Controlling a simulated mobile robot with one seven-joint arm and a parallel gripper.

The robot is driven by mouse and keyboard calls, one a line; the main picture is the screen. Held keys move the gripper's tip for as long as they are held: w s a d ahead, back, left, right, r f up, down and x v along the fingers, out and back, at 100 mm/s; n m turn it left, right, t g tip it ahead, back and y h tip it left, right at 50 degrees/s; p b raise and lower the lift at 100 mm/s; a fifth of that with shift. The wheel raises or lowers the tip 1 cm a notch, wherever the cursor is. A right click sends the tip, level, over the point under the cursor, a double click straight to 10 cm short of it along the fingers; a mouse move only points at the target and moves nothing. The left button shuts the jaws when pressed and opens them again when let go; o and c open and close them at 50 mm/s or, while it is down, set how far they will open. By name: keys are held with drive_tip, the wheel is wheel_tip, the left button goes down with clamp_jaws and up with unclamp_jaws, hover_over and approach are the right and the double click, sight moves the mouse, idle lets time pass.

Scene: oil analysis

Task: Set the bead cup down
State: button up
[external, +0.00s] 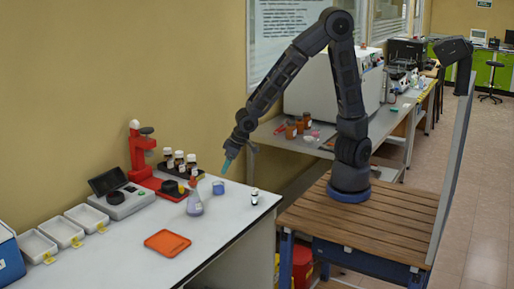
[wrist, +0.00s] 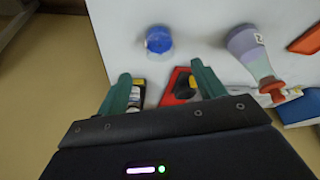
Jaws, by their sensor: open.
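My gripper (external: 226,171) is above the cup in the external view, pointing down. Its green fingers are spread and nothing is between them in the wrist view (wrist: 161,75). The cup appears apart from the fingers.
A conical flask (external: 194,205) with an orange-red top stands just left of the cup. A red stand (external: 138,152) and dark bottles (external: 179,160) are behind. A small bottle (external: 254,197) stands at right. An orange mat (external: 167,243) lies in front, with clear bench around it.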

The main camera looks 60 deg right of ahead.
drive_tip(key=shift+s+d+r, duration=0.1)
drive_tip(key=shift+s+r, duration=0.05)
drive_tip(key=shift+r, duration=0.25)
drive_tip(key=s+d+r+m, duration=0.1)
drive_tip(key=d+r, duration=0.5)
drive_tip(key=d, duration=0.4)
drive_tip(key=s+d+r+m, duration=0.2)
drive_tip(key=d+r, duration=0.5)
drive_tip(key=d, duration=0.4)
drive_tip(key=s+d+r+h, duration=0.1)
drive_tip(key=s+d+r, duration=0.2)
drive_tip(key=s+d, duration=0.3)
drive_tip(key=s+d+r+m, duration=0.1)
drive_tip(key=s+d+r, duration=0.3)
drive_tip(key=s+d, duration=0.2)
drive_tip(key=shift+s+r+h, duration=0.3)
drive_tip(key=shift+s+h, duration=0.1)
drive_tip(key=shift+s, duration=0.55)
